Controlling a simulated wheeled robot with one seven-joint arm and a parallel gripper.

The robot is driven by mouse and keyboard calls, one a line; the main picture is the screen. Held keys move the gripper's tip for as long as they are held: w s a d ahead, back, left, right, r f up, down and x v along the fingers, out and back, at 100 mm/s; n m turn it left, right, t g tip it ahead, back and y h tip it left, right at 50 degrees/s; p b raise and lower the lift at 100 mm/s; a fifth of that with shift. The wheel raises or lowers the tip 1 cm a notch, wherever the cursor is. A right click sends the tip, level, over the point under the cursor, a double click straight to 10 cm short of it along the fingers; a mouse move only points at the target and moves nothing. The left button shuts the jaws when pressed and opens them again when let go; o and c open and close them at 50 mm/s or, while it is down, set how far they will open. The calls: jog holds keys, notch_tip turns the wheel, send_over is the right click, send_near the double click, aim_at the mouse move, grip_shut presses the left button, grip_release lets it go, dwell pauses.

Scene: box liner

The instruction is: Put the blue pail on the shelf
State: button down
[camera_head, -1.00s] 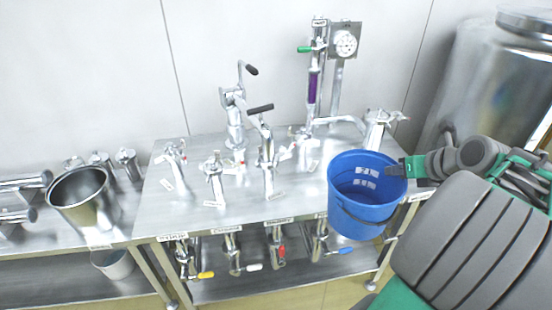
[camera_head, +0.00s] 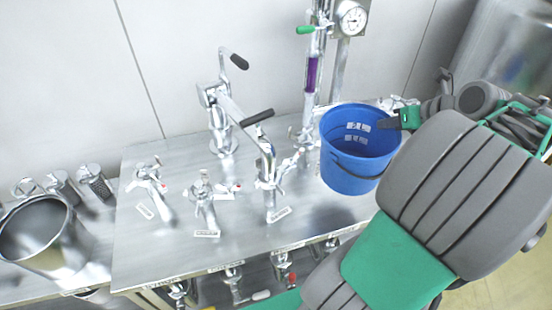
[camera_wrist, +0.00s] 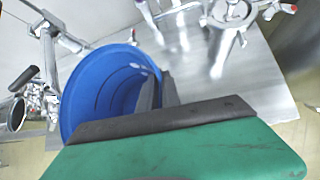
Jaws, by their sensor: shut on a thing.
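The blue pail (camera_head: 350,178) hangs from my gripper (camera_head: 392,122) at the right part of the steel table in the head view. My gripper is shut on the pail's right rim. The pail looks roughly upright, and I see into its open top; it seems empty. In the wrist view the pail (camera_wrist: 88,88) is seen from its mouth, with one dark finger of my gripper (camera_wrist: 160,100) at its rim. Whether the pail's base touches the table cannot be told. The shelf (camera_head: 205,292) under the tabletop shows only in part.
The steel tabletop (camera_head: 150,255) bears several metal valves and taps, among them a tall black-handled one (camera_head: 222,125). A gauge stand (camera_head: 312,75) rises behind the pail. A steel bucket (camera_head: 40,240) stands at the left. A large steel tank (camera_head: 500,50) is at the right back.

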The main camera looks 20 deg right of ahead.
jog(key=w+d+f+b, duration=0.3)
jog(key=w+d+f, duration=0.4)
jog(key=d+f, duration=0.4)
notch_tip(320, 180, down, 2)
jog(key=shift+w+m, duration=0.3)
jog(key=shift+w, duration=0.1)
jog(key=shift+d, duration=0.1)
jog(key=c, duration=1.6)
grip_release()
jog(key=shift+f, duration=0.15)
jog(key=shift+o, duration=0.2)
